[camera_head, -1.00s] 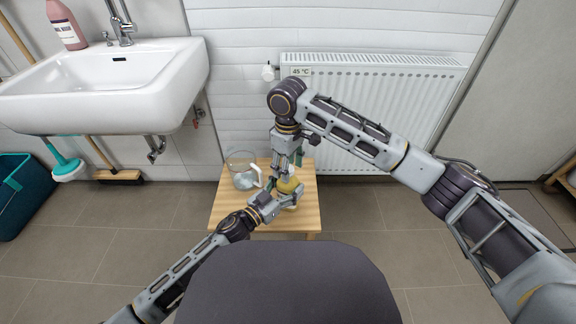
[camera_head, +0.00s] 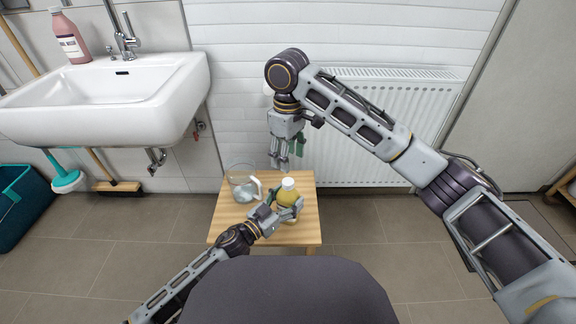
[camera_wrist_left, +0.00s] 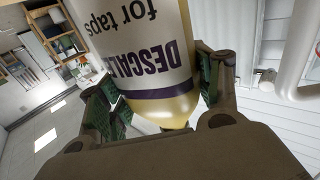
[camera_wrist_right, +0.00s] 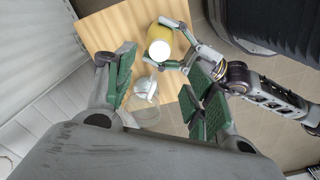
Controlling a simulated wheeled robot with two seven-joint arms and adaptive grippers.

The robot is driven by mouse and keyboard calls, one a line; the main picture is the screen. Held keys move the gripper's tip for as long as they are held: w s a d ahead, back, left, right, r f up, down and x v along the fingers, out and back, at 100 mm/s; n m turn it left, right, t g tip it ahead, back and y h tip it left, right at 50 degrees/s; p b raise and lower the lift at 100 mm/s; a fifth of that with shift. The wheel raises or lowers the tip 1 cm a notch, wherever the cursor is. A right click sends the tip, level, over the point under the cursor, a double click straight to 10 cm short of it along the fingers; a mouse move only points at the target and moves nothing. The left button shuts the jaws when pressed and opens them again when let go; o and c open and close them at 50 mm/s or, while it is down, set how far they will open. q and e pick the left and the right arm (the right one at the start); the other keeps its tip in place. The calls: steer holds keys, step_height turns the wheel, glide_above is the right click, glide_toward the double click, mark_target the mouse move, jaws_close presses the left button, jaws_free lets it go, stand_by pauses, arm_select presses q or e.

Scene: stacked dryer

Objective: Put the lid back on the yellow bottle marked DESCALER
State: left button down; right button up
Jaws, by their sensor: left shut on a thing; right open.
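The yellow bottle (camera_head: 286,200) stands upright over the front right of the small wooden table. Its DESCALER label (camera_wrist_left: 150,62) fills much of the left wrist view. A white lid (camera_head: 288,183) sits on top of the bottle's neck; it also shows from above in the right wrist view (camera_wrist_right: 160,50). I cannot tell how tightly it sits. My left gripper (camera_head: 284,213) is shut around the bottle's body, one finger on each side. My right gripper (camera_head: 279,164) is open and empty, above and behind the bottle, apart from the lid.
A clear glass jug (camera_head: 242,186) stands on the wooden table (camera_head: 232,223) just left of the bottle. A radiator (camera_head: 400,130) is on the wall behind, and a white sink (camera_head: 110,95) hangs at the left. The table's right edge is clear.

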steer(key=shift+r, duration=1.35)
arm_select(q)
steer(key=shift+c, duration=1.1)
jaws_free()
steer(key=shift+s+a, duration=0.1)
steer(key=shift+s, duration=0.05)
steer(key=v, duration=1.1)
steer(key=shift+s+a, duration=0.2)
steer(key=shift+a, duration=0.05)
